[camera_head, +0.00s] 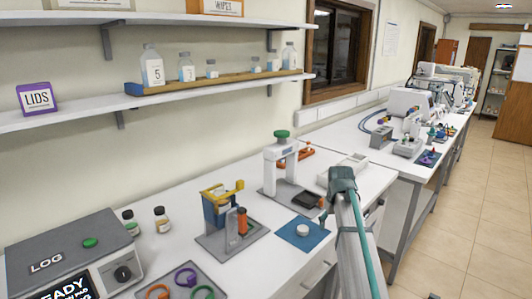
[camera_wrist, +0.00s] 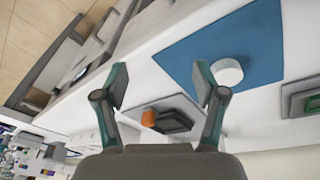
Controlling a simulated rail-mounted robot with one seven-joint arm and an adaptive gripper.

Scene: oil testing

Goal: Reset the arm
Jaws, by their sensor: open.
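My gripper (camera_wrist: 160,82) is open in the wrist view, with its two fingers spread wide and nothing between them. My arm (camera_head: 355,240) reaches in from the lower right of the head view, its end raised over the bench's front edge, right of the blue mat. The fingers are mostly hidden there. The blue mat (camera_head: 290,234) carries a white round piece (camera_head: 302,230). In the wrist view, the white piece (camera_wrist: 227,72) on the blue mat (camera_wrist: 250,35) appears beside the right finger.
A white press-like stand (camera_head: 281,160) with a green knob and a yellow-topped device (camera_head: 217,208) stand on the bench. A grey LOG box (camera_head: 70,255) and two small bottles are at left. Shelves (camera_head: 150,100) hold bottles above. The floor (camera_head: 480,190) at right is clear.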

